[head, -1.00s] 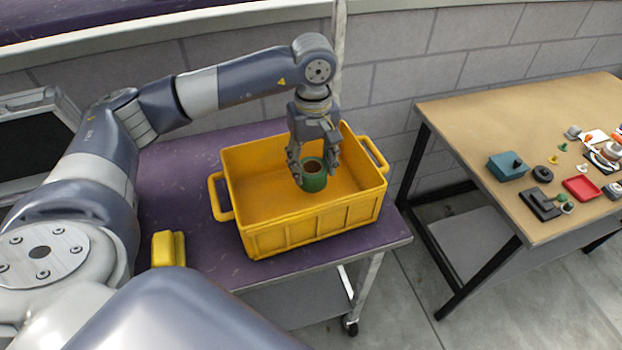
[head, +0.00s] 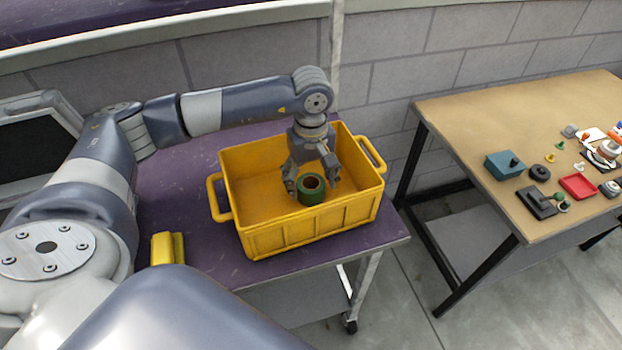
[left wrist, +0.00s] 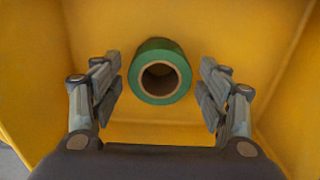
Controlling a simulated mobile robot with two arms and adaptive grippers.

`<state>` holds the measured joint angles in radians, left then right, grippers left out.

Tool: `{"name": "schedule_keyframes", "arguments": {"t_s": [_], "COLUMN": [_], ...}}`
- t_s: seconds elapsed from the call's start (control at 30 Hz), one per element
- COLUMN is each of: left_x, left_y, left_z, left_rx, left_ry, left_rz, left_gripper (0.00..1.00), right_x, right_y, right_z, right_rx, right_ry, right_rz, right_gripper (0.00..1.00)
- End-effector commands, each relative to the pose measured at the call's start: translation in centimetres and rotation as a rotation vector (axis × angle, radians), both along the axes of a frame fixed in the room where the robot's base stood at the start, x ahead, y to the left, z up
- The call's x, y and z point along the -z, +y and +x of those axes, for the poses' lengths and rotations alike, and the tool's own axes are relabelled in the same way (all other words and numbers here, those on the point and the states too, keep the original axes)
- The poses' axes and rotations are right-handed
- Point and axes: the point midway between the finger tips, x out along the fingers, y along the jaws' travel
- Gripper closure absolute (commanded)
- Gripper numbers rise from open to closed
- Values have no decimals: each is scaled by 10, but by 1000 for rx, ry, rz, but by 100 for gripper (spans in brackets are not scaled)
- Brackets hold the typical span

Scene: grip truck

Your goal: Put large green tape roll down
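The large green tape roll (head: 312,189) is inside the yellow crate (head: 290,240), near its front wall. In the left wrist view the roll (left wrist: 160,72) sits between the two fingers with a clear gap on each side. My left gripper (head: 312,182) is open, reaching down into the crate around the roll without touching it in the wrist view. The roll's brown inner core faces the wrist camera. I cannot tell from the head view whether its underside rests flat on the crate floor. My right gripper is not in view.
The crate stands on a purple-topped cart (head: 180,200). A yellow object (head: 168,248) lies on the cart left of the crate. A wooden table (head: 470,115) at right holds a teal box (head: 505,165), a red tray (head: 579,187) and several small items. The rest of the crate looks empty.

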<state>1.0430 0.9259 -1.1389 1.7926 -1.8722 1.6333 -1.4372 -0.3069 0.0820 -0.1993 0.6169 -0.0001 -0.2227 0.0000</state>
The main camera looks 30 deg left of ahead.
Motion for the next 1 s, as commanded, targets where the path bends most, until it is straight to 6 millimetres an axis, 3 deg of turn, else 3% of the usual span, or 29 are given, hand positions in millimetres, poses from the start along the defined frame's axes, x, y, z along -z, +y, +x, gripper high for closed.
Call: {"name": "schedule_keyframes", "arguments": {"t_s": [0.43,0.8,1.0], "left_x": [-10,-87,-115], "left_y": [0,0,0], "left_z": [1,1,0], "left_rx": [0,0,1], "left_ry": [-3,-5,-2], "left_rz": [0,0,0], "left_gripper": [29,29,29], "right_x": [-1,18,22], "right_y": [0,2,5], "right_z": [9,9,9], "right_rx": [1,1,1], "right_ry": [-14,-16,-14], "right_rz": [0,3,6], "right_gripper": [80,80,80]}}
